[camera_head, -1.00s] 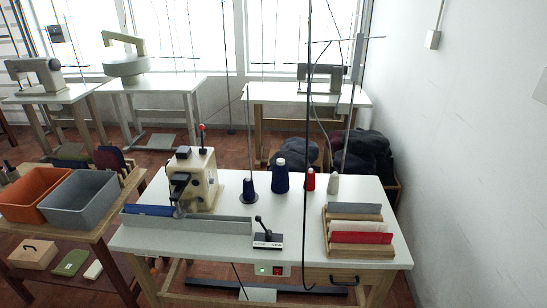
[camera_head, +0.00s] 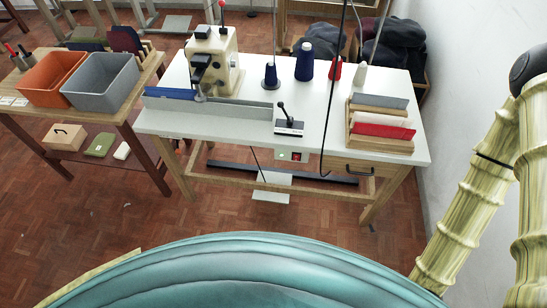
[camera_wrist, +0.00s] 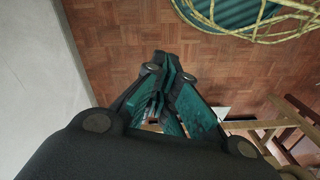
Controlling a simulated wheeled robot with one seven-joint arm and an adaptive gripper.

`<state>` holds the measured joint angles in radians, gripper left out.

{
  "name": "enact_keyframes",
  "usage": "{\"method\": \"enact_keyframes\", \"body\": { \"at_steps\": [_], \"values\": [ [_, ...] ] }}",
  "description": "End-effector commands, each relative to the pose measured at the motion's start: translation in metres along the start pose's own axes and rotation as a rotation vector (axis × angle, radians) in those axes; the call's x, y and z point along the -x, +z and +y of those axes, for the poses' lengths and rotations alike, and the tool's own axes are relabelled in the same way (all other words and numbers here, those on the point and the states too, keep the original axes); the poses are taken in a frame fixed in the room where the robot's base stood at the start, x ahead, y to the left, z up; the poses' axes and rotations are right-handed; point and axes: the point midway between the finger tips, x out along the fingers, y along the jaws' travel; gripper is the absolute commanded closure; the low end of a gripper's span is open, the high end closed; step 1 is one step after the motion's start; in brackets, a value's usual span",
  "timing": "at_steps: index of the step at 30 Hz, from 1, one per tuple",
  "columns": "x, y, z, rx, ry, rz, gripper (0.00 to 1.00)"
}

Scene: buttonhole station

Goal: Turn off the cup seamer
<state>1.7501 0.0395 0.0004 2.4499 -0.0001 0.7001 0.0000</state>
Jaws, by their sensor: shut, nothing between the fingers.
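A beige machine (camera_head: 212,62) with a dark front head and a red-tipped post stands at the back left of the white worktable (camera_head: 240,121); no readable label names it the cup seamer. Under the table's front edge is a small switch box (camera_head: 283,154) with a red rocker switch (camera_head: 297,156) and a small greenish light. A black lever on a small base (camera_head: 288,125) stands on the table above it. My gripper (camera_wrist: 166,68) is shut and empty in the wrist view, over the wooden floor and away from the switch. It is not visible in the head view.
Thread cones (camera_head: 304,62) and a rack of coloured cards (camera_head: 380,127) stand on the table. A black cable (camera_head: 333,95) hangs in front of it. A side table with orange (camera_head: 48,80) and grey bins (camera_head: 100,82) is at left. A wall is at right. The floor before the table is clear.

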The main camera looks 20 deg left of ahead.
Motion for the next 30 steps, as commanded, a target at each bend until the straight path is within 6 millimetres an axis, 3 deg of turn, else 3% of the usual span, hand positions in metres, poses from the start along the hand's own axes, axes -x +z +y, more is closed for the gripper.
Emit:
{"method": "enact_keyframes", "body": {
  "at_steps": [10,14,17,21,30],
  "values": [
    [-0.002,-0.001,-0.001,-0.007,-0.001,0.002,1.00],
    [-0.014,-0.011,-0.016,-0.079,-0.024,0.036,1.00],
    [-0.030,-0.028,-0.042,-0.206,-0.068,0.091,1.00],
    [-0.052,-0.061,-0.093,-0.465,-0.174,0.183,1.00],
    [-0.068,-0.126,-0.202,-1.058,-0.489,0.289,1.00]
  ]
}}
